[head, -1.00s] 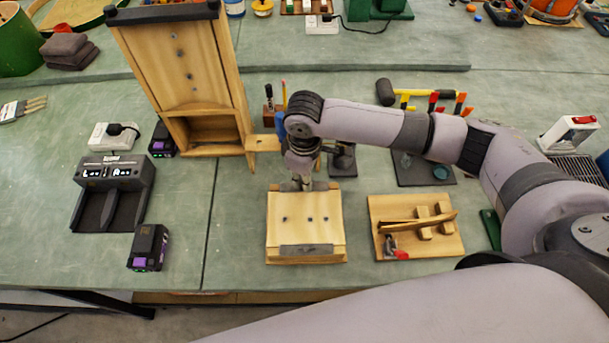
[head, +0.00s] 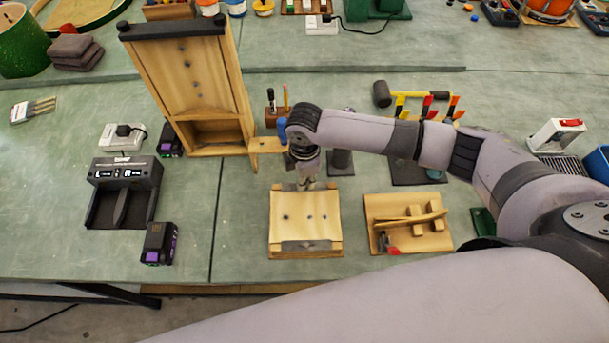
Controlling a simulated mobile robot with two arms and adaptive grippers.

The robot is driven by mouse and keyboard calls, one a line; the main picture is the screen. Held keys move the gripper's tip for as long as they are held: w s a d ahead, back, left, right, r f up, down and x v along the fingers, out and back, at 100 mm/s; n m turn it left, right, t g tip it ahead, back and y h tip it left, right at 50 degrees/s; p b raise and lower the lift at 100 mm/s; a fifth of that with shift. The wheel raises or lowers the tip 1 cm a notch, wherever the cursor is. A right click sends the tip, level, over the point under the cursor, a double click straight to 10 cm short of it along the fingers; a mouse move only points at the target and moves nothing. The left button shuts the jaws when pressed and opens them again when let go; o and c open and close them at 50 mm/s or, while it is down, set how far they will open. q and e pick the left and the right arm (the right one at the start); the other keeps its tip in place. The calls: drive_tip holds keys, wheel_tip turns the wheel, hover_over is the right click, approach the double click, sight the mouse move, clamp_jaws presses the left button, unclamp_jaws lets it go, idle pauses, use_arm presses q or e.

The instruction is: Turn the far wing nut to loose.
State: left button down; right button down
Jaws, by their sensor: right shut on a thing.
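A pale wooden block fixture (head: 305,217) sits on the bench in front of my right arm, with a grey metal bar (head: 306,246) along its near edge. My right gripper (head: 307,185) points down at the middle of the fixture's far edge. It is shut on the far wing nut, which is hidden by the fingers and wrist. Small dark screw heads show on the fixture's top. My left gripper is not in view.
A tall wooden cabinet (head: 189,75) stands behind and left. A charger (head: 124,173) and a battery (head: 159,243) lie to the left. A wooden board with a clamp (head: 407,224) lies close on the right.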

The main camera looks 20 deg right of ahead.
drive_tip(key=shift+n, duration=0.4)
drive_tip(key=c, duration=1.7)
unclamp_jaws()
drive_tip(key=shift+o, duration=0.2)
wheel_tip(320, 180, up, 12)
